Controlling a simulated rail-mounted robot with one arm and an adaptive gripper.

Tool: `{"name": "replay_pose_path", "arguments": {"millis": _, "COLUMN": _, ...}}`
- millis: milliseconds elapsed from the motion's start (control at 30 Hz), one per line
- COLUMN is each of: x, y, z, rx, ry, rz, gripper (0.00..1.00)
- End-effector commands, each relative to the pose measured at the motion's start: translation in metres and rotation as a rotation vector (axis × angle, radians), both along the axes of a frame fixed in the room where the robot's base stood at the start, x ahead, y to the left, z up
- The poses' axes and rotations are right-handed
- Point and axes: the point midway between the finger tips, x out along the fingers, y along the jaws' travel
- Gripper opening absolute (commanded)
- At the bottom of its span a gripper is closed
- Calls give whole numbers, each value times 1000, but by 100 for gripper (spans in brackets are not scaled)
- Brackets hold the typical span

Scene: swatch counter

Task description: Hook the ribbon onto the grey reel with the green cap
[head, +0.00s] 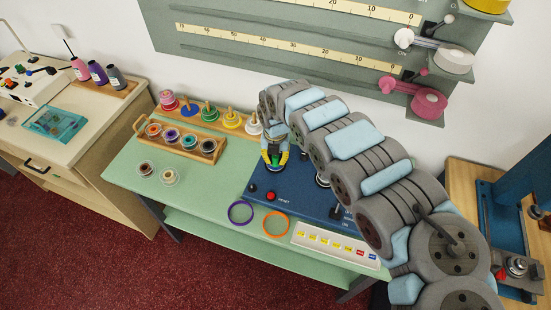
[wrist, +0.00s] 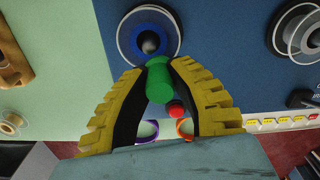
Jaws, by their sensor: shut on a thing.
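My gripper (head: 274,158) has yellow ribbed fingers and is over the dark blue machine panel (head: 296,197). In the wrist view its fingertips (wrist: 160,66) are shut on a green cylindrical piece (wrist: 158,82), which looks like the green cap. Just beyond the tips is a round reel (wrist: 149,33) with a clear rim, a blue ring and a dark hub. I cannot tell whether the green piece touches it. A second, pale grey reel (wrist: 299,30) stands to the right on the panel; my arm mostly hides it in the head view. I cannot make out a ribbon.
A purple ring (head: 240,212) and an orange ring (head: 276,224) lie at the front of the green counter (head: 213,190). A wooden spool tray (head: 176,145), a peg rack (head: 205,118) and two loose clear spools are left. A red button (head: 271,195) sits on the panel.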

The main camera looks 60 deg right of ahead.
Motion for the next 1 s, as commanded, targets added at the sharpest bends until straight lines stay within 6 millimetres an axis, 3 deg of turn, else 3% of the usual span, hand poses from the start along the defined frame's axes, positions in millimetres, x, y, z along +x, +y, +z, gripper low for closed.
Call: {"name": "replay_pose_path", "arguments": {"millis": 1000, "x": 0, "y": 0, "z": -7, "rx": 0, "ry": -1, "rz": -1, "gripper": 7}}
